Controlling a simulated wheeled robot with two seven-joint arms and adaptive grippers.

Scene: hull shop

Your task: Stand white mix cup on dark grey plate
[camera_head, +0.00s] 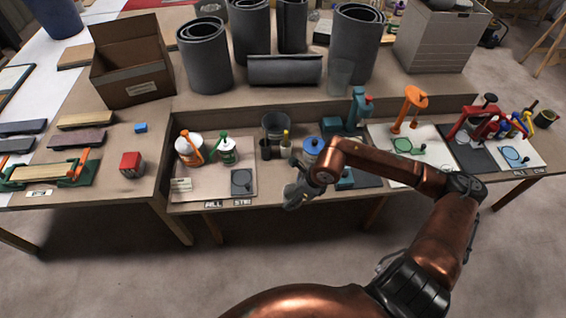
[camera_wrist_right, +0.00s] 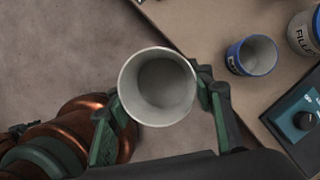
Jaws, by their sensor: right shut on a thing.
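My right gripper (camera_head: 297,190) is in front of the workbench's front edge. In the right wrist view, its fingers (camera_wrist_right: 163,100) are shut on the white mix cup (camera_wrist_right: 157,87). The cup is seen from above, with its mouth towards the camera and its inside empty. It is over the floor beside the bench edge. In the head view the cup is hard to tell from the gripper. A dark grey plate (camera_head: 242,182) with a round mark lies on the light board to the left of my right gripper. Nothing stands on it. My left gripper is not in view.
A grey bucket (camera_head: 276,126) is farther back. A blue-rimmed cup (camera_wrist_right: 252,55) and a teal unit with a black knob (camera_wrist_right: 302,120) are near the gripper.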

